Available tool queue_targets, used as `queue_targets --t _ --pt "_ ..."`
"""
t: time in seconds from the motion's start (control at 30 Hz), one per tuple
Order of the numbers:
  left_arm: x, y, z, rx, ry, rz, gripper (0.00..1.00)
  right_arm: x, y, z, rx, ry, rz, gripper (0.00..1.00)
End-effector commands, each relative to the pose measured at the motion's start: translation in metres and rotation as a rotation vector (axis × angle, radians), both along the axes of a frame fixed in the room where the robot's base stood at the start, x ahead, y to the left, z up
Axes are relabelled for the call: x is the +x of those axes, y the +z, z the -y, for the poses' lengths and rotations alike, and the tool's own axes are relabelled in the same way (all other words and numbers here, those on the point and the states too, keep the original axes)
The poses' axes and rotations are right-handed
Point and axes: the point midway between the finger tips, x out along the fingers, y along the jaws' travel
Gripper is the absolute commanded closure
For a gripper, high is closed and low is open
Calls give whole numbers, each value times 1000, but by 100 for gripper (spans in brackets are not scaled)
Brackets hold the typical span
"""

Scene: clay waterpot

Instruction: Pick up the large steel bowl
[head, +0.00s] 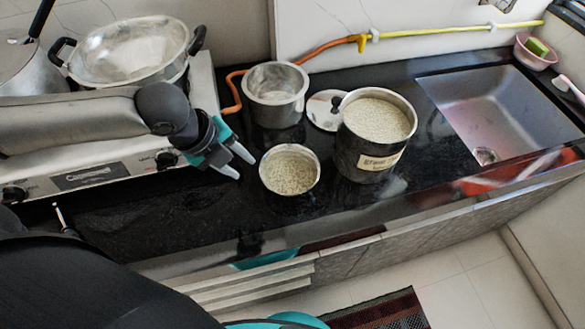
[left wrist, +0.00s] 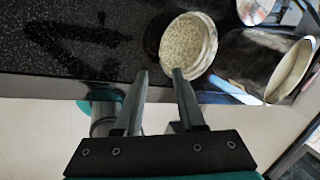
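A deep, empty steel bowl (head: 276,112) stands on the black counter behind a smaller steel bowl of grain (head: 290,187). A wide two-handled steel pan (head: 130,50) sits on the stove; I cannot tell which vessel the task's name means. My left gripper (head: 246,169) is open and empty, just left of the grain bowl and apart from it. In the left wrist view the gripper (left wrist: 160,73) has its fingers spread, with the grain bowl (left wrist: 188,42) beyond the right fingertip. My right gripper is not in view.
A large labelled canister of grain (head: 367,160) stands right of the bowls, with a round lid (head: 322,110) behind it. The stove (head: 100,180) is at left, the sink (head: 500,115) at right. An orange hose (head: 325,46) runs behind.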

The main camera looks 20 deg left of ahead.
Motion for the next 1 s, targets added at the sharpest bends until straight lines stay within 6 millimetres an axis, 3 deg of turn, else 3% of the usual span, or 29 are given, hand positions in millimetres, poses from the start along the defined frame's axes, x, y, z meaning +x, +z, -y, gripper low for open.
queue_targets --t 0.1,0.3,1.0 --pt "8 -29 7 -4 -1 -3 61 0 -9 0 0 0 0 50" --pt "20 -63 15 -2 0 -1 61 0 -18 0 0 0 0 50" --pt "45 -123 31 1 -2 0 61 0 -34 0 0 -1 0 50"
